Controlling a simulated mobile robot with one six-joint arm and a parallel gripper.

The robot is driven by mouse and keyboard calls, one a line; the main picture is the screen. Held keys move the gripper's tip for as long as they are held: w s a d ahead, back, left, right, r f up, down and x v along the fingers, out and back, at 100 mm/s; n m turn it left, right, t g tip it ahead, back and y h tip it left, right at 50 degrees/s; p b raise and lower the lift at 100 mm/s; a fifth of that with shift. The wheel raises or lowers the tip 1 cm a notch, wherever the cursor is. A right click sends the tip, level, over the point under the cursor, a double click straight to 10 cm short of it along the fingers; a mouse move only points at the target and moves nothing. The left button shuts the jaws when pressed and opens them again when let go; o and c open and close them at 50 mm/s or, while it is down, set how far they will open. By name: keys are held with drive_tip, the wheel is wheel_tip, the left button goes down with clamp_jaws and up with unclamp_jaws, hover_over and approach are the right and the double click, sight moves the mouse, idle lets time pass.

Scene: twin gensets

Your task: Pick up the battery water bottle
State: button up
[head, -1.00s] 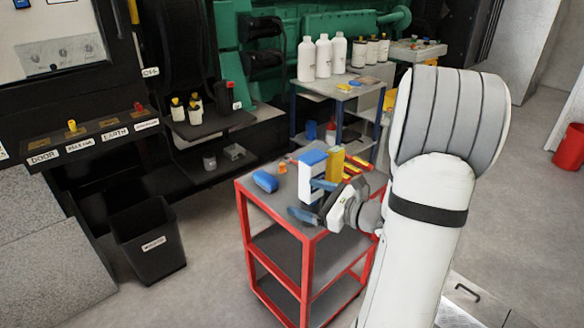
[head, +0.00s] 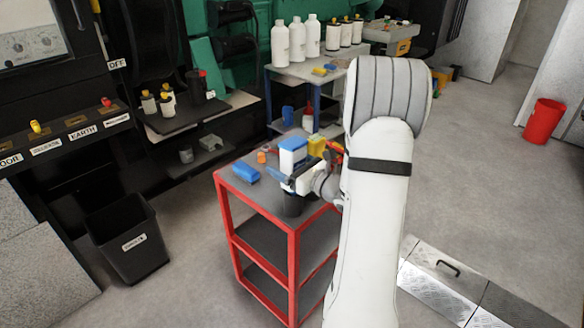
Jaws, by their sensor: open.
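Three tall white bottles (head: 297,39) stand in a row on the grey-topped table at the back. Shorter white containers with dark tops (head: 346,33) stand to their right. I see no readable label, so I cannot tell which is the battery water bottle. A white container with a blue top (head: 292,152) stands on the red cart and could also be it. My gripper (head: 291,182) is open, in front of this container as seen from here. It partly hides the container's lower part, and I cannot tell if they touch.
The red cart (head: 291,262) also bears a blue item (head: 245,171), a yellow item (head: 317,146) and a dark cup (head: 293,205) below my gripper. A black bin (head: 130,241) stands left, a red bucket (head: 543,121) far right.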

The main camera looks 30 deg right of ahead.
sight(288, 143)
drive_tip(key=c, duration=1.2)
drive_tip(key=shift+o, duration=0.2)
drive_tip(key=shift+r, duration=0.15)
wheel_tip(288, 143, up, 10)
drive_tip(key=shift+r+p, duration=0.1)
drive_tip(key=shift+p, duration=0.25)
drive_tip(key=shift+r+p, duration=0.45)
drive_tip(key=shift+r, duration=0.35)
